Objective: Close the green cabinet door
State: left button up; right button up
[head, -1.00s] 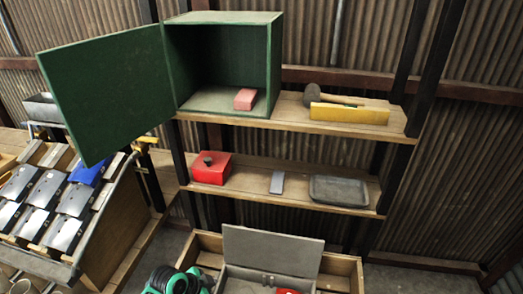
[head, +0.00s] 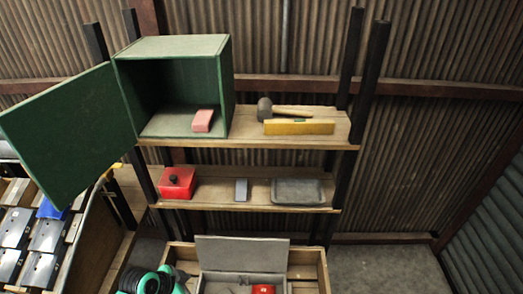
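The green cabinet (head: 226,90) stands on the left end of the upper wooden shelf. Its green door (head: 66,135) is hinged on the cabinet's left side and stands wide open, swung out to the left and toward me. A pink block (head: 203,121) lies inside on the cabinet floor. Neither of my grippers shows in the head view.
The upper shelf (head: 245,141) also holds a mallet (head: 266,109) and a yellow level (head: 299,127). The lower shelf holds a red box (head: 177,184), a grey block (head: 241,190) and a grey tray (head: 298,192). An open wooden crate (head: 311,259) stands below. A rack of metal parts (head: 47,238) sits under the door.

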aim_at(68, 135)
jog(key=k+j, duration=0.3)
jog(key=k, duration=0.15)
jog(key=k+j, duration=0.35)
jog(key=k, duration=0.1)
